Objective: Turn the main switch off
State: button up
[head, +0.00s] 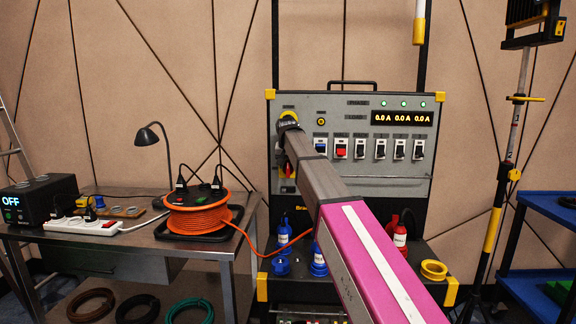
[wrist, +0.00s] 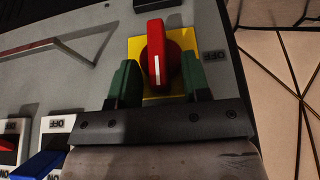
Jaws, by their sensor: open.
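The main switch is a red rotary knob (wrist: 155,50) with a white line, on a yellow plate (wrist: 133,48) in the wrist view. The line runs up and down the picture; an upside-down OFF label (wrist: 215,56) sits to the plate's right. My gripper (wrist: 157,78) is open, its two green fingers on either side of the knob's lower part. I cannot tell whether they touch it. In the head view the switch's yellow plate (head: 287,187) shows at the panel's left, partly hidden by my arm. My fingers are hidden there.
The grey panel (head: 350,107) holds several rocker switches (head: 381,148), lit green lamps and a display (head: 403,118) reading 0.0 A. A metal bar (head: 395,177) crosses below the rockers. A workbench (head: 150,240) with an orange cable reel (head: 197,217) stands at left, a blue cart (head: 540,265) at right.

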jog(key=c, duration=0.6)
jog(key=shift+o, duration=0.2)
